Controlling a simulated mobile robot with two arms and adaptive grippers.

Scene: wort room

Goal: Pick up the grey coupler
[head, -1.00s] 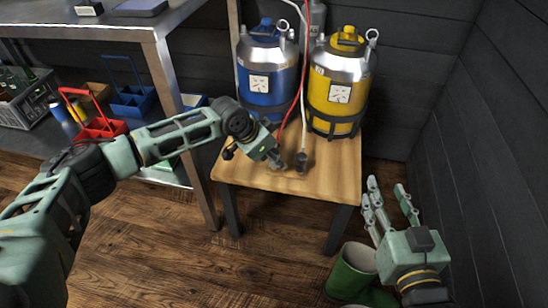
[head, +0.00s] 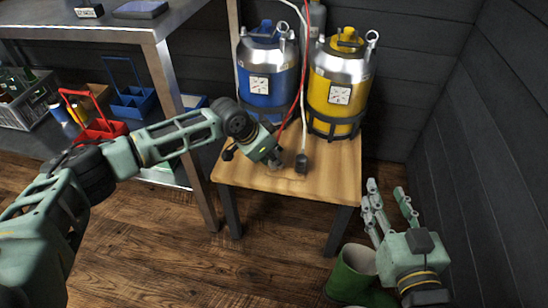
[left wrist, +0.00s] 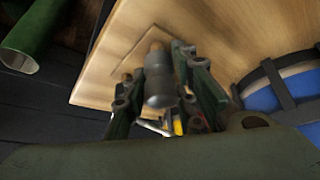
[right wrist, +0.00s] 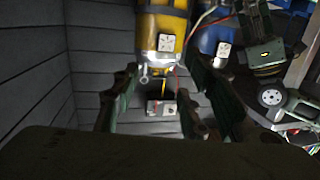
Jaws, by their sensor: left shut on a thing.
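The grey coupler (left wrist: 158,82) is a rounded, stubby piece between the fingers of my left gripper (left wrist: 160,98) in the left wrist view. In the head view my left gripper (head: 274,160) is low over the small wooden table (head: 325,178), shut on the coupler, which the fingers partly hide. A dark grey fitting (head: 302,162) shows just right of the fingertips, at the lower end of a white hose; I cannot tell whether it is this coupler. My right gripper (head: 390,205) is open and empty right of the table, above green boots.
A blue keg (head: 267,82) and a yellow keg (head: 338,93) stand at the table's back. A red hose and a white hose (head: 303,95) hang close to my left gripper. Green boots (head: 352,270) stand on the floor. A metal bench (head: 140,27) is at left.

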